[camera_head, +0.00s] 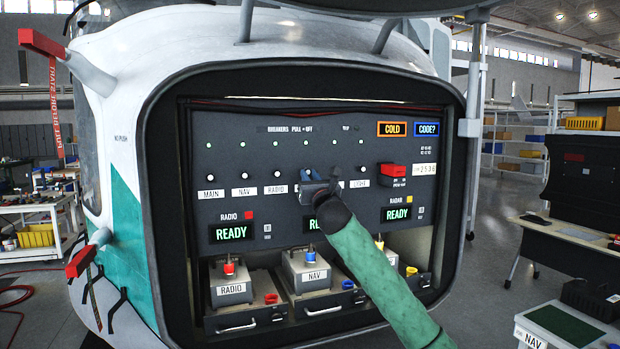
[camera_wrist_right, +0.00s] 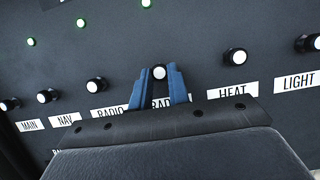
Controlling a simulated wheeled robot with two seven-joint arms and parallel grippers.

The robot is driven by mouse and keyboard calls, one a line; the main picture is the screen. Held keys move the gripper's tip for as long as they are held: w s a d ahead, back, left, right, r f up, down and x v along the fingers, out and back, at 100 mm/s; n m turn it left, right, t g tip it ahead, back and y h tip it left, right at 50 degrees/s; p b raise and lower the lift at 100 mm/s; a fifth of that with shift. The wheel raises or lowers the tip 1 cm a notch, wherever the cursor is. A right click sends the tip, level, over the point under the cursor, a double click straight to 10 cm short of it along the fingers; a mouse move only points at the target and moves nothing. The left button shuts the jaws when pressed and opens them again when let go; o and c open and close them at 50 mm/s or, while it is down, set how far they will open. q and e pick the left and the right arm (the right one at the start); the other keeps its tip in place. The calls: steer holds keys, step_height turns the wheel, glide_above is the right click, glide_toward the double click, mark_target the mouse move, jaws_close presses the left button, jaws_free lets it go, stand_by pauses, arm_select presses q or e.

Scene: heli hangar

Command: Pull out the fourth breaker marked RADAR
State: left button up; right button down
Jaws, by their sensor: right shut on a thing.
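The breaker row runs along the dark panel (camera_head: 230,165) in the helicopter's nose, with white labels MAIN, NAV, RADIO, RADAR, HEAT and LIGHT. My right gripper (camera_head: 318,183) is at the fourth breaker. In the right wrist view its two blue fingers (camera_wrist_right: 160,80) are shut on the RADAR breaker (camera_wrist_right: 159,72), whose white tip shows between them. The RADAR label (camera_wrist_right: 170,103) is partly covered by the fingers. In the head view the gripper hides this breaker. My left gripper is not in view.
The RADIO breaker (camera_wrist_right: 95,85) and the HEAT breaker (camera_wrist_right: 236,56) stand on either side, clear of the fingers. A red guarded switch (camera_head: 392,170) is right of the row. READY displays (camera_head: 233,232) and pull-out boxes (camera_head: 232,290) sit below.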

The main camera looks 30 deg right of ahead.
steer(key=shift+s, duration=0.35)
steer(key=shift+s+a, duration=0.1)
steer(key=shift+s, duration=0.35)
steer(key=shift+a+f, duration=0.1)
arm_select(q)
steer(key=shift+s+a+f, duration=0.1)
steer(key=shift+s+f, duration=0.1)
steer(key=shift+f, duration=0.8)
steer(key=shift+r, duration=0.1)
arm_select(e)
steer(key=c, duration=1.3)
jaws_free()
steer(key=shift+s, duration=0.1)
steer(key=shift+c, duration=0.2)
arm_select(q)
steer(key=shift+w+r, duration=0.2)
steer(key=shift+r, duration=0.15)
arm_select(e)
steer(key=shift+s, duration=0.1)
